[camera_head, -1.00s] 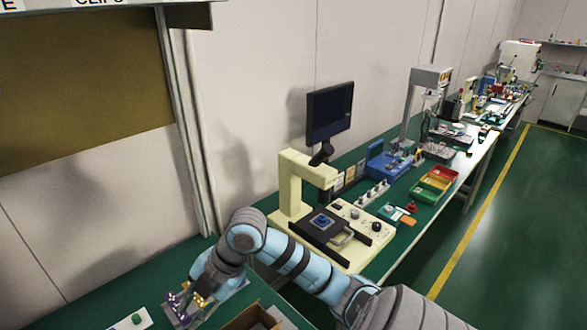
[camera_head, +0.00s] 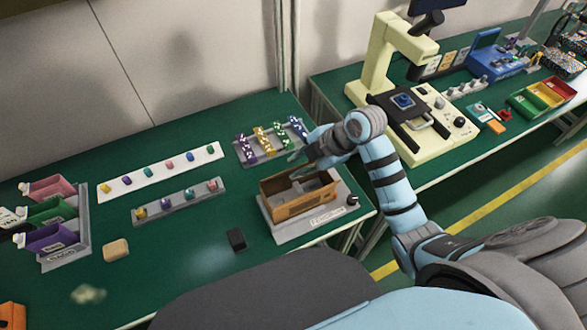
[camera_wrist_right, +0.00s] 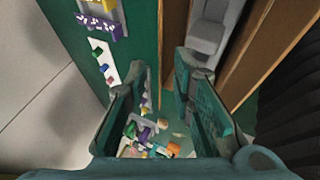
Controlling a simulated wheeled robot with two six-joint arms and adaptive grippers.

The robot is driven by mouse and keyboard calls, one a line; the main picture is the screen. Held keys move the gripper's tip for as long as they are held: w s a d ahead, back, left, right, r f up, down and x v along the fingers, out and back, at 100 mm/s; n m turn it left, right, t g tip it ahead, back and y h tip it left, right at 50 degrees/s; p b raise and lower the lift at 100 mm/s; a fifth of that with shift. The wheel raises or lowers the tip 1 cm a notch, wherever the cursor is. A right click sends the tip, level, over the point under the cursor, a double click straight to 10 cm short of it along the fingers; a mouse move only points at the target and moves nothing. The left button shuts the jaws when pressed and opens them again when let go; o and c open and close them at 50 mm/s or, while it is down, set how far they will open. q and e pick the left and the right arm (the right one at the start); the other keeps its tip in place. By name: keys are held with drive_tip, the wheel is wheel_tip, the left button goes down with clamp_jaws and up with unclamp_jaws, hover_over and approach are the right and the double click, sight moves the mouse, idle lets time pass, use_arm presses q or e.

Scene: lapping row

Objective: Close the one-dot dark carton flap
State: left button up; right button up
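The open brown carton (camera_head: 287,209) sits on a grey stand at the right end of the near table. Grey inner parts show inside it. No flap dots can be made out. My right gripper (camera_head: 298,162) is just above the carton's back edge in the head view. In the right wrist view the gripper (camera_wrist_right: 163,78) has its two fingers apart with nothing between them. The carton's brown wall (camera_wrist_right: 252,55) stands right of the fingers there. Whether a finger touches the carton cannot be told. My left gripper is not in view.
White (camera_head: 163,172) and grey (camera_head: 160,211) strips with coloured pieces lie to the left. A small black block (camera_head: 236,239) is left of the carton. The green table between is clear.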

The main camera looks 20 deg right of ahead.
sight(293, 169)
drive_tip(key=shift+x, duration=1.55)
drive_tip(key=shift+c, duration=0.3)
clamp_jaws()
drive_tip(key=t, duration=0.1)
drive_tip(key=s+f+t, duration=0.1)
drive_tip(key=shift+d+n+t+b, duration=0.1)
drive_tip(key=shift+n+t+b, duration=0.2)
drive_tip(key=shift+b, duration=0.1)
drive_tip(key=shift+s+t+y, duration=0.2)
drive_tip(key=shift+t+y, duration=0.1)
drive_tip(key=shift+t, duration=0.5)
drive_tip(key=shift+r, duration=0.15)
drive_tip(key=shift+w, duration=0.1)
